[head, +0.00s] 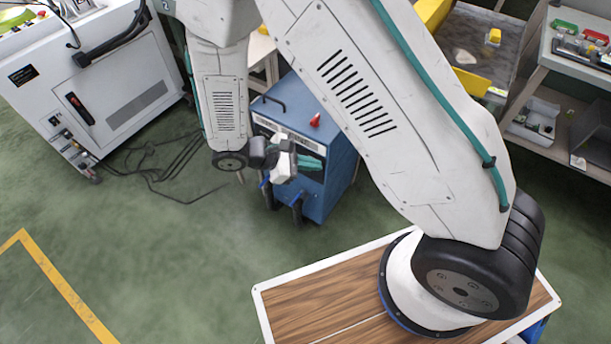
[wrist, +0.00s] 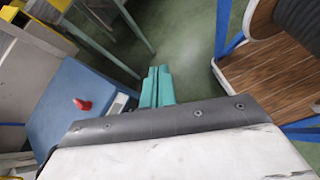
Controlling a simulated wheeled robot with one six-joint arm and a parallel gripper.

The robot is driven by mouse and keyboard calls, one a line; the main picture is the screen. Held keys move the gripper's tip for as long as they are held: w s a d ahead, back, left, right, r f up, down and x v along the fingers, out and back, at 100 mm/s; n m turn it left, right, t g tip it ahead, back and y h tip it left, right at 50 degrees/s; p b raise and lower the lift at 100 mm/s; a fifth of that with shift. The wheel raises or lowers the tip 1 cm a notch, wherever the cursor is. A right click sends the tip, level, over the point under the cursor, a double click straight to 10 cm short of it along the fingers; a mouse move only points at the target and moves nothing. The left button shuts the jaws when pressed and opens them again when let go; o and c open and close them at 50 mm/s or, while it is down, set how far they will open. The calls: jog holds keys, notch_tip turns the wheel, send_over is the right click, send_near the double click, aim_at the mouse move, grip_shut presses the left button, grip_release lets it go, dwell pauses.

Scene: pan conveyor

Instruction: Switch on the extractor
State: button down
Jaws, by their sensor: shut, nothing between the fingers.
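A blue box-shaped unit, which looks like the extractor (head: 340,165), stands on the floor. It has a dark handle and a light label strip. A red switch (head: 315,120) stands up from its top; I cannot tell whether it is on or off. My gripper (head: 312,163) has teal fingers and appears in front of the unit in the head view, hiding part of its front. In the wrist view the fingers of my gripper (wrist: 157,86) are together and empty. There the red switch (wrist: 82,104) is to their left, apart from them, on the blue top (wrist: 62,92).
A white cabinet (head: 130,85) stands at the left, with dark cables (head: 165,165) on the floor beside it. A shelf (head: 555,75) with small items is at the right, beside a yellow-edged grey surface (head: 475,45). Green floor is clear at lower left, around a yellow line (head: 65,290).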

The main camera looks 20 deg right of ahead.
jog(key=w+a+f+n+t, duration=0.2)
jog(key=f+n+t, duration=0.15)
jog(key=f, duration=0.45)
jog(key=w+a+f+n+t+y, duration=0.1)
jog(key=w+a+f+n+t, duration=0.2)
jog(key=f, duration=0.4)
jog(key=w+a+f+n+t, duration=0.1)
jog(key=w+f+n+t, duration=0.15)
jog(key=f+n, duration=0.4)
jog(key=w+d+f+m, duration=0.1)
jog(key=w+d+f, duration=0.4)
jog(key=d, duration=0.5)
jog(key=shift+w+f+m+t, duration=0.3)
jog(key=shift+w+f+m, duration=0.1)
jog(key=shift+w, duration=0.95)
